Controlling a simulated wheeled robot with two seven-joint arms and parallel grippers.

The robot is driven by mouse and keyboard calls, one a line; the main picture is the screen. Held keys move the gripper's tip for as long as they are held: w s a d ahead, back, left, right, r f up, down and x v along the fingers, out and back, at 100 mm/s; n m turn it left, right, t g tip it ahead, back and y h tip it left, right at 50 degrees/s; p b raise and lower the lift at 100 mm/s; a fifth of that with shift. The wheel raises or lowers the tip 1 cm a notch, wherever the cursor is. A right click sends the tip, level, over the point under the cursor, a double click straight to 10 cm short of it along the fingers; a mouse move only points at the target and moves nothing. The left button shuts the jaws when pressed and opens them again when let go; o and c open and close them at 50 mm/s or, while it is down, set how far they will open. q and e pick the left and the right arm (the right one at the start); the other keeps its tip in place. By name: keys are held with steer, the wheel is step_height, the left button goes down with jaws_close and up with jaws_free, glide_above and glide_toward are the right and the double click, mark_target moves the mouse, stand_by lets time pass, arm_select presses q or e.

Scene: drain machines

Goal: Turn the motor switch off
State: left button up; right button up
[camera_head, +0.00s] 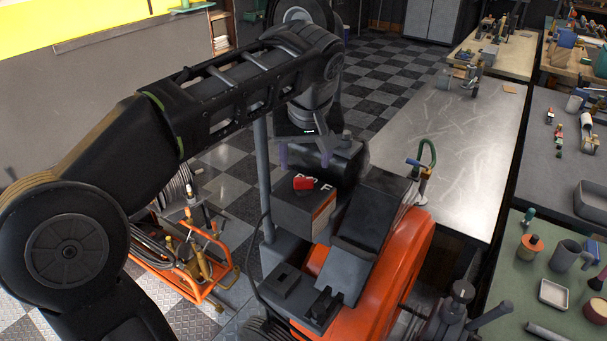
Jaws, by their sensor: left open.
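The motor switch (303,183) is a small red piece on top of a dark grey box with an orange-edged side (303,212). White lettering beside it is partly covered; an F shows at its right. The box sits on the orange drain machine (408,255). My left gripper (304,158) points down just behind and above the switch in the picture. Its two purplish fingers are apart, with nothing seen between them. I cannot tell whether a finger touches the switch. My right gripper is not in view.
A second orange machine with a coiled cable (190,258) stands at the lower left. Benches with tools and cups (562,255) line the right side. Checkered floor (385,75) is open at the back.

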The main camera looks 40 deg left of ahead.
mark_target(303, 179)
arm_select(q)
steer(key=x, duration=0.7)
steer(key=shift+p, duration=0.4)
steer(key=shift+c, duration=0.2)
steer(key=shift+r, duration=0.1)
jaws_close()
